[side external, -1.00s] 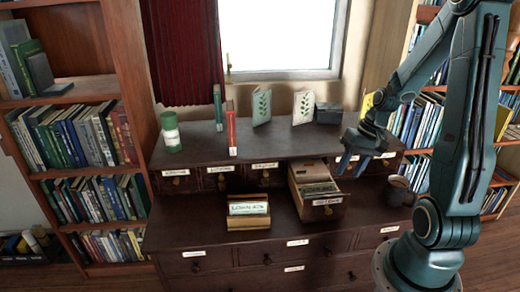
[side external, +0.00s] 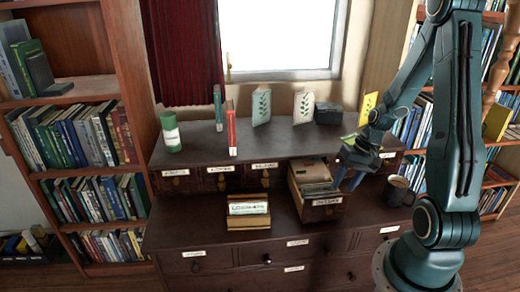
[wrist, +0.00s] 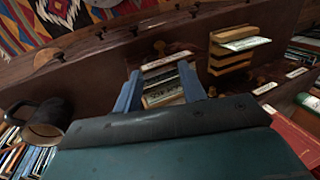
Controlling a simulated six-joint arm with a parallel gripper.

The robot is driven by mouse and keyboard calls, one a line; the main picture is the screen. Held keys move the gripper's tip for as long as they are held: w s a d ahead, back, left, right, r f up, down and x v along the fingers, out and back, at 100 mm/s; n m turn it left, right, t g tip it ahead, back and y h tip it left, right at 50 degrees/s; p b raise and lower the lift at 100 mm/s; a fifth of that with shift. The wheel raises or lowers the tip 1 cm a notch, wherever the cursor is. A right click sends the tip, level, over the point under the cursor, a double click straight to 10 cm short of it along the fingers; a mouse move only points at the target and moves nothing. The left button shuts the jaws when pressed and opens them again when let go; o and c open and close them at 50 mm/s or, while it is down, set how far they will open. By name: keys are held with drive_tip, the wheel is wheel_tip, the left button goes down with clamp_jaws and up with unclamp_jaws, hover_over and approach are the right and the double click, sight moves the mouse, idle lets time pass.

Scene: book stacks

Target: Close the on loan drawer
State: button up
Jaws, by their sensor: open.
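One small drawer (side external: 322,212) in the upper row of the dark cabinet is pulled well out, with cards or books standing inside. Its front label is too blurred to read surely in the side view. The other labelled drawers in that row look shut. My gripper (side external: 350,180) is open, pointing down just right of the pulled-out drawer. In the wrist view my gripper's two blue fingers (wrist: 160,88) are apart, with the drawer's cards and label (wrist: 165,97) showing between and beyond them. Whether a finger touches the drawer cannot be told.
A wooden card box (side external: 248,223) stands on the lower ledge left of the drawer. A dark mug (side external: 398,192) stands to the right; it also shows in the wrist view (wrist: 45,125). A green-white canister (side external: 171,135) and upright books (side external: 231,130) stand on the cabinet top.

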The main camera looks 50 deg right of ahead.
sight(332, 206)
drive_tip(key=shift+x, duration=4.75)
drive_tip(key=shift+c, duration=0.4)
clamp_jaws()
